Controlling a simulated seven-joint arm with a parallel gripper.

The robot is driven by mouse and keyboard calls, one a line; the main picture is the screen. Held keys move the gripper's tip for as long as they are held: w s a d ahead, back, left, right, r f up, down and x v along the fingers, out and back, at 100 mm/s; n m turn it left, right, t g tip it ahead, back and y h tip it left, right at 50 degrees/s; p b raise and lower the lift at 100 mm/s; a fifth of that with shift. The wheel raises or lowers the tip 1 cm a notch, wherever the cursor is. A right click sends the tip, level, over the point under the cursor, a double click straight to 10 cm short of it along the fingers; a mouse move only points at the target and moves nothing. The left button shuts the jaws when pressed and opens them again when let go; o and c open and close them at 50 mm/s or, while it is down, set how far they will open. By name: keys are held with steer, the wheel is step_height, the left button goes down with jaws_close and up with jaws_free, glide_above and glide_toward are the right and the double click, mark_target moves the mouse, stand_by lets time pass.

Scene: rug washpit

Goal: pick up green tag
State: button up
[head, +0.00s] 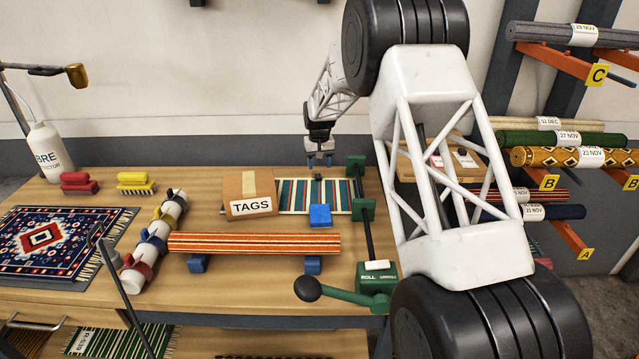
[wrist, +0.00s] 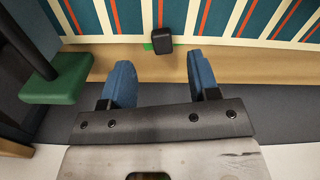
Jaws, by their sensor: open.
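A bit of green, likely the green tag (wrist: 148,46), shows at the edge of the striped rug in the wrist view. A small dark block (wrist: 162,40) covers most of it; the block also shows in the head view (head: 318,177). My gripper (head: 320,161) is at the back of the table, just above and behind the dark block. In the wrist view its two blue fingers (wrist: 160,75) are apart with nothing between them. The block lies beyond the fingertips, roughly centred between them.
The striped rug (head: 291,196) lies under the dark block. A TAGS box (head: 249,195) stands to its left and a blue block (head: 320,215) in front. The green roll stand (head: 363,210) is close on the right. A rolled striped rug (head: 254,243) rests nearer the front.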

mark_target(319, 177)
steer(key=shift+f, duration=0.15)
steer(key=shift+s+f, duration=0.15)
steer(key=shift+f, duration=2.3)
steer(key=shift+c, duration=0.4)
steer(key=c, duration=0.9)
steer(key=shift+r, duration=0.1)
